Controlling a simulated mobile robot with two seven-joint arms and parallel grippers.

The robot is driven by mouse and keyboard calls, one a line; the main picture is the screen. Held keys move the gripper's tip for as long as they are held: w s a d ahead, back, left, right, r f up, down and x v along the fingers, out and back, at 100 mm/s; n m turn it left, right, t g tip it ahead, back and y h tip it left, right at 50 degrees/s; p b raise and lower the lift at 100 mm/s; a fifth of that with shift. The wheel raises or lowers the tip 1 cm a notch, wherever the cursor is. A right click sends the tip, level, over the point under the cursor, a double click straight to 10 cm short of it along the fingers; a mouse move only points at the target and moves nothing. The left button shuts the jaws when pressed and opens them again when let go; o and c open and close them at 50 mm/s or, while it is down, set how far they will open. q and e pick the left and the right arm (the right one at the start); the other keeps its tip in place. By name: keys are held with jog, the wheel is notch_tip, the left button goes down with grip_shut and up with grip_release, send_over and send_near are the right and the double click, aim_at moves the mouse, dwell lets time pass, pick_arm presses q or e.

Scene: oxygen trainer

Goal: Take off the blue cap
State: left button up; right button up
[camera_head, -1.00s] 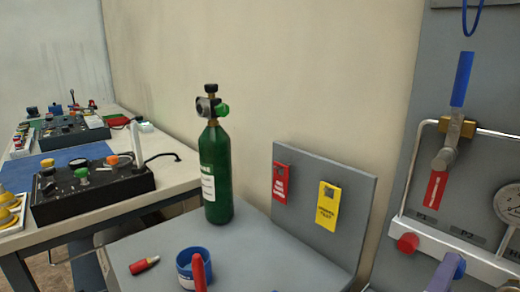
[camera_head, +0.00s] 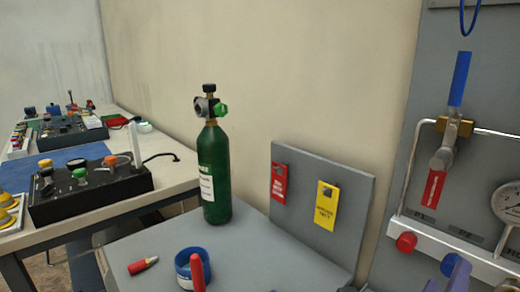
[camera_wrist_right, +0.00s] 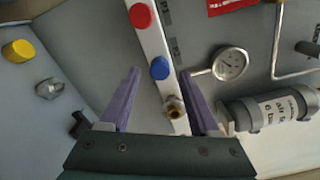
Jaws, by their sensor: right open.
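The blue cap (camera_wrist_right: 159,68) sits on the white rail (camera_wrist_right: 153,40) of the panel, between a red cap (camera_wrist_right: 140,15) and a bare brass fitting (camera_wrist_right: 174,107). In the head view the blue cap (camera_head: 448,264) is at the lower right, partly hidden by a purple finger. My right gripper (camera_wrist_right: 160,74) is open and empty. In the wrist view its two fingertips lie on either side of the blue cap. The right gripper's purple fingers (camera_head: 446,278) also show at the head view's bottom edge. I cannot tell whether they touch the cap. My left gripper is not in view.
A gauge (camera_wrist_right: 229,63) and a grey labelled cylinder (camera_wrist_right: 275,110) are close to the right finger. The lever valve (camera_head: 444,155) is above the rail. A green bottle (camera_head: 214,175), a blue-rimmed cup (camera_head: 184,270) and a red marker-like item (camera_head: 143,266) stand or lie on the grey table (camera_head: 270,255).

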jog(key=shift+m, duration=1.7)
jog(key=m, duration=0.3)
jog(key=shift+m, duration=0.3)
jog(key=shift+m, duration=0.5)
jog(key=shift+b, duration=0.3)
